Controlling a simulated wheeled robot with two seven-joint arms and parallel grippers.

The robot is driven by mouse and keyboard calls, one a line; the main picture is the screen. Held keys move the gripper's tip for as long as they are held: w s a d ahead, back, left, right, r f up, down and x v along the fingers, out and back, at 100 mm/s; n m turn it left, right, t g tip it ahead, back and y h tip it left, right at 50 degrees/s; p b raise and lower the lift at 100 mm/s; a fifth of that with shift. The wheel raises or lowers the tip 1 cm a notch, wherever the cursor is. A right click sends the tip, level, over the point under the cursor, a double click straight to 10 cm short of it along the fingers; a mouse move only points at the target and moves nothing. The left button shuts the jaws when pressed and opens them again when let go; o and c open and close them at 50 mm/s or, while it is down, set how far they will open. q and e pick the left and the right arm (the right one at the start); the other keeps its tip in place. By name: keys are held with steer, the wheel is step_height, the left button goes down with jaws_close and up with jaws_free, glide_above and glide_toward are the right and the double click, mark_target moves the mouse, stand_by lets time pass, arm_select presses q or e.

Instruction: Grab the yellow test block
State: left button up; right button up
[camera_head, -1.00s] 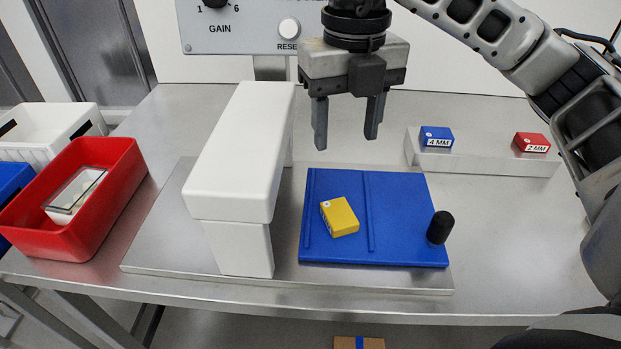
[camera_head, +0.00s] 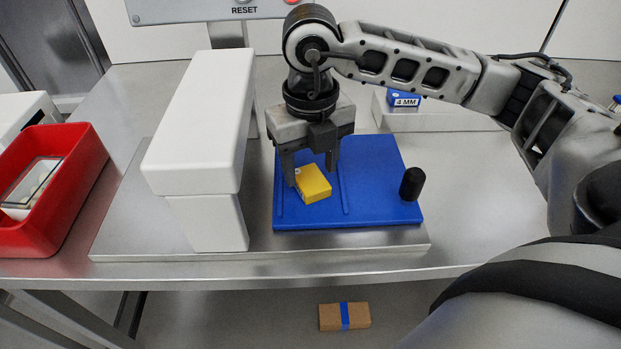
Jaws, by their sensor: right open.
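The yellow test block (camera_head: 314,185) lies on the blue plate (camera_head: 378,190), near its left side, between two raised blue rails. My right gripper (camera_head: 311,176) points down over the block, open, with its fingers apart. Its left fingertip shows close to the block's left edge and its right fingertip just behind the block's upper right. I cannot tell whether either finger touches the block. The block's far edge is partly hidden by the gripper. My left gripper is not in view.
A white arch-like housing (camera_head: 202,125) stands left of the plate. A black knob (camera_head: 412,184) stands on the plate's right. A blue 4 MM block (camera_head: 404,98) sits on a light rack (camera_head: 440,119) behind. A red bin (camera_head: 78,185) is at the left. The right tabletop is clear.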

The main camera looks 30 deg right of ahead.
step_height(320, 180, down, 2)
steer(key=c, duration=0.8)
steer(key=shift+c, duration=0.2)
steer(key=shift+r, duration=0.15)
